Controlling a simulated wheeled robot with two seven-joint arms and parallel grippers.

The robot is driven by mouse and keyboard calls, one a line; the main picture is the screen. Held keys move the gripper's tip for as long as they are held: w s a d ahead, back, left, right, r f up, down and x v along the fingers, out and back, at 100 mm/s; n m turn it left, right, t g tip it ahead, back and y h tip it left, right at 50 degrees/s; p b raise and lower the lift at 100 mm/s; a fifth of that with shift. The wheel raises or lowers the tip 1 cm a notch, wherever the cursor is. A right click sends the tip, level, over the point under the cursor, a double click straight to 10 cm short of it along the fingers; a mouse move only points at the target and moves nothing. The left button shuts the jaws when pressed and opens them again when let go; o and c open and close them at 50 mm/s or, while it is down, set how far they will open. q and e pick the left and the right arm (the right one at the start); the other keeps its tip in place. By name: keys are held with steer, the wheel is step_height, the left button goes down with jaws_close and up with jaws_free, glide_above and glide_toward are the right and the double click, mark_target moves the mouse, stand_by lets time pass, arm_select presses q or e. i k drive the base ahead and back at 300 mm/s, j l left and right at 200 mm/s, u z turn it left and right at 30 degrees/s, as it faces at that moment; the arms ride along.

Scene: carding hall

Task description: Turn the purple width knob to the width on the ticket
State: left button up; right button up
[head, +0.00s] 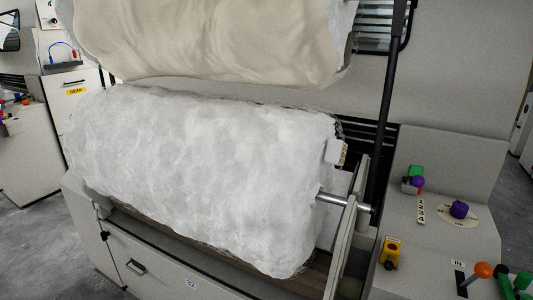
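A purple knob (459,209) sits on a pale round dial plate (471,219) on the grey side console at the right. The dial's marks are too small to read. A second purple round piece (417,182) sits by a green block farther back on the console. A small white ticket-like tag (336,151) with dark print hangs at the right end of the big white fleece roll (200,175); its print is not legible. Neither of my grippers shows in the head view, and nothing touches the purple knob.
A pale scale strip (421,210) lies left of the knob. An orange-topped lever (483,270) and green pieces (522,280) are at lower right. A metal shaft (345,201) juts from the roll.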

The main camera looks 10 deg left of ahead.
mark_target(459, 209)
steer(key=l+u, duration=0.15)
steer(key=l, duration=0.3)
steer(key=l+u, duration=0.2)
steer(key=l, duration=0.3)
steer(key=k+l+u, duration=0.15)
steer(key=l, duration=0.3)
steer(key=k+l+u, duration=0.15)
steer(key=l, duration=0.3)
steer(key=k+l+u, duration=0.2)
steer(key=l, duration=0.25)
steer(key=l+u, duration=0.35)
steer(key=l, duration=0.4)
steer(key=k+l+u, duration=0.1)
steer(key=l+u, duration=0.25)
steer(key=l, duration=0.4)
